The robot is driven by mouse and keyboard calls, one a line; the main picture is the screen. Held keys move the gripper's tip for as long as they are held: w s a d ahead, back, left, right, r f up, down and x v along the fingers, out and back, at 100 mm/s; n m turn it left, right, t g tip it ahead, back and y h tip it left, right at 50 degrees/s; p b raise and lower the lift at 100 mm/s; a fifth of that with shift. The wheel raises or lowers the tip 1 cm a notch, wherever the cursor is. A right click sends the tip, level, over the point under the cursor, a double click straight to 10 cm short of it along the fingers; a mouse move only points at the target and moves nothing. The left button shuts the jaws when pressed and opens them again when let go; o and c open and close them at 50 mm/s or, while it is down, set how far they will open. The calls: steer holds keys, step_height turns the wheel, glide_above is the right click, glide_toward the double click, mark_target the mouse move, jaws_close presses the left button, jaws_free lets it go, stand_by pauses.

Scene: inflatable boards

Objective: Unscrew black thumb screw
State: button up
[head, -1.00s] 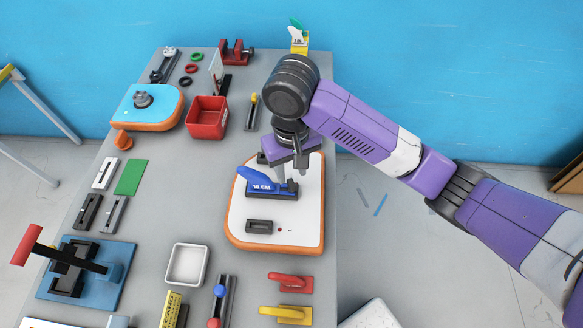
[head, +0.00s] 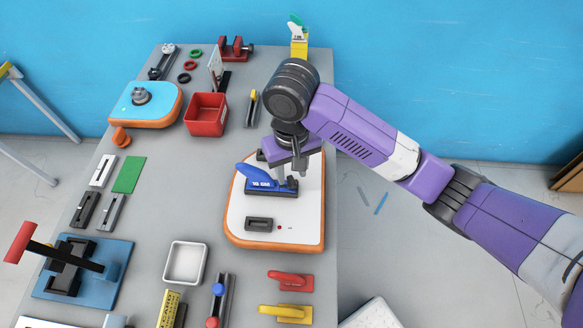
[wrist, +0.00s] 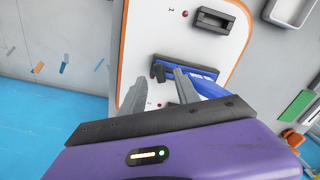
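The black thumb screw (wrist: 158,72) shows in the wrist view as a small dark knob at the end of the blue-handled fixture (wrist: 195,77). In the head view this fixture (head: 262,180) sits on a white board (head: 240,212) with an orange rim. My gripper (wrist: 159,77) is open, pointing down at the fixture's right end in the head view. In the wrist view one finger appears on each side of the thumb screw. I cannot tell whether either finger touches it. In the head view my gripper (head: 293,174) partly hides that end.
A black rectangular block (head: 259,224) lies nearer on the same board. A red bin (head: 207,114) stands behind and left, and a white tray (head: 185,262) in front. Red (head: 290,280) and yellow (head: 287,313) handled pieces lie at the front right.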

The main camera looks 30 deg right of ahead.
mark_target(292, 185)
steer(key=shift+f+b, duration=0.7)
steer(key=shift+f, duration=0.65)
steer(key=shift+c, duration=0.5)
jaws_close()
steer(key=shift+n, duration=1.8)
steer(key=shift+n+b, duration=0.35)
steer(key=shift+n, duration=1.35)
